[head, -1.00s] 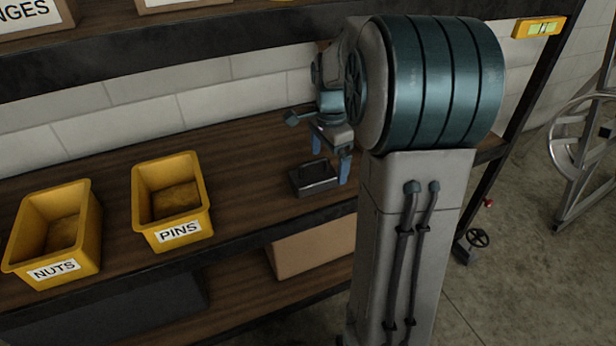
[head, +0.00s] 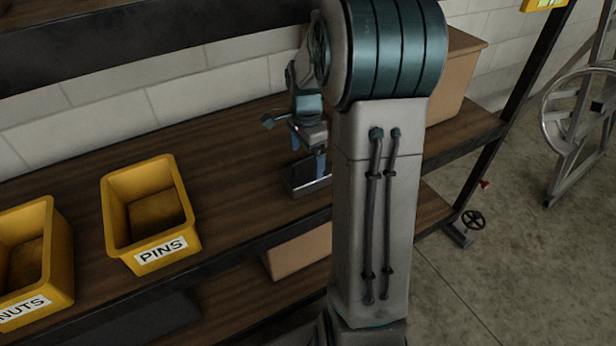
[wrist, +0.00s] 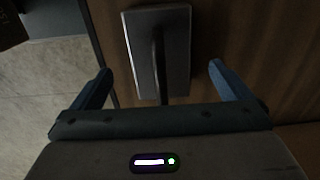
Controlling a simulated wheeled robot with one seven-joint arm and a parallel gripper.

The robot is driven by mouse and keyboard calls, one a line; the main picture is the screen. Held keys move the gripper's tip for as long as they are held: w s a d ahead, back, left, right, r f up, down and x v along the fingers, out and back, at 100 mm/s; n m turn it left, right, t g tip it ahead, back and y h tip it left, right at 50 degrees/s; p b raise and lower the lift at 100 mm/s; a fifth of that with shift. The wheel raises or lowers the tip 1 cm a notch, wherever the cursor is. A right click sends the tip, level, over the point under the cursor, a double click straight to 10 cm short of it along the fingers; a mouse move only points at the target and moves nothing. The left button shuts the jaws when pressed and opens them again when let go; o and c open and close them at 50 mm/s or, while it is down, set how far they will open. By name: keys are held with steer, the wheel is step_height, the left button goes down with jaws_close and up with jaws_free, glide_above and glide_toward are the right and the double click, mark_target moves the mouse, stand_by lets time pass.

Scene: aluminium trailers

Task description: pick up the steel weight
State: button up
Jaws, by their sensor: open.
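The steel weight (head: 299,187) is a dark grey rectangular block with a bar handle on top. It sits on the wooden shelf near its front edge, partly hidden by my gripper and arm in the head view. In the wrist view the weight (wrist: 177,50) lies beyond and between the fingertips, its handle running lengthwise along the middle. My gripper (head: 308,154) points down just above the weight. In the wrist view my gripper (wrist: 160,72) is open, its blue fingers apart on either side of the handle line, with nothing held.
Yellow bins marked PINS (head: 120,235) and NUTS (head: 52,265) stand to the left on the shelf (head: 235,150). A cardboard box (head: 452,75) stands on the right, behind my arm. Another shelf (head: 130,35) hangs above. Bare shelf lies between the PINS bin and the weight.

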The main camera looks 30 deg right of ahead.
mark_target(308, 170)
steer(key=shift+d+f+b, duration=0.15)
steer(key=shift+f+b, duration=0.25)
steer(key=shift+f, duration=1.15)
steer(key=shift+d+f+b, duration=0.1)
steer(key=shift+f+b, duration=0.3)
steer(key=shift+f, duration=1.1)
steer(key=c, duration=1.7)
steer(key=shift+w+r, duration=0.1)
steer(key=shift+r, duration=0.05)
steer(key=c, duration=0.4)
